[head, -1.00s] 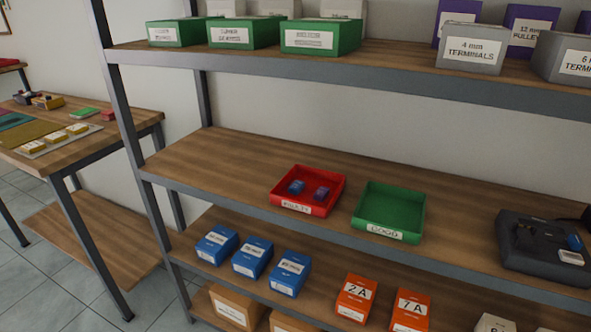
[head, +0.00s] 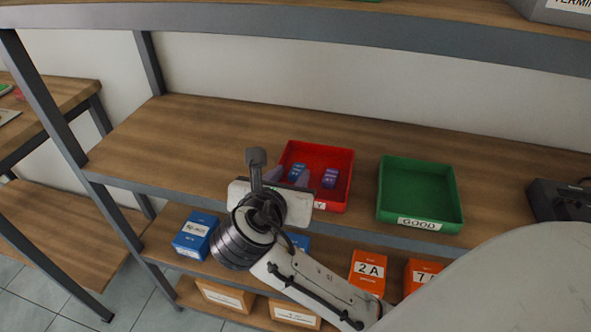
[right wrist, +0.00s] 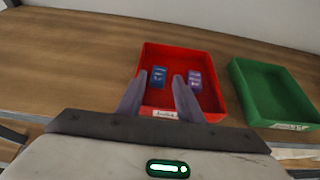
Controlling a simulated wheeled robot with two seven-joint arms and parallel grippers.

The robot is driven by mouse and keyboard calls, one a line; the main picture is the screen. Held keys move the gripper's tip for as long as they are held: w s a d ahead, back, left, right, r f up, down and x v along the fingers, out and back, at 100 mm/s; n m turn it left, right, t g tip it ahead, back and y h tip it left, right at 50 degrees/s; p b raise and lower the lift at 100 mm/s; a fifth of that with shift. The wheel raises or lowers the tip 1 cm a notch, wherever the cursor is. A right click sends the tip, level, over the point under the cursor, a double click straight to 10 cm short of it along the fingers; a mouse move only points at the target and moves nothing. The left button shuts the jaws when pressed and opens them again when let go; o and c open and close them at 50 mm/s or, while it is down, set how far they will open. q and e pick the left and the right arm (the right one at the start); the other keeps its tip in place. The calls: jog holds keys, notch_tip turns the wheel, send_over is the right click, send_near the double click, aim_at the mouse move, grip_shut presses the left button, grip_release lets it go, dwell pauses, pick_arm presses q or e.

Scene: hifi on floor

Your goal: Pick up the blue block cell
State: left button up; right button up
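The blue block cell (head: 297,170) lies in the red tray (head: 335,157), on the left side. It also shows in the right wrist view (right wrist: 158,78). A purple block cell (head: 330,178) lies to its right in the same tray and shows in the right wrist view (right wrist: 195,80). My right gripper (head: 289,174) is open and empty at the tray's front left. In the right wrist view its fingers (right wrist: 160,76) appear on either side of the blue cell; whether they reach down to it, I cannot tell. My left gripper is out of view.
A green tray (head: 418,164) labelled GOOD stands empty to the right on the same shelf (head: 190,125). A dark device (head: 558,200) is farther right. An upper shelf (head: 300,35) overhangs. Blue boxes (head: 196,236) and orange boxes (head: 368,270) stand below.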

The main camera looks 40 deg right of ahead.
aim_at(297, 170)
jog(key=shift+f+x, duration=0.2)
jog(key=shift+x, duration=1.15)
jog(key=shift+f+x, duration=0.2)
jog(key=shift+x, duration=1.2)
jog(key=shift+s+a, duration=0.1)
jog(key=shift+a, duration=0.1)
grip_shut()
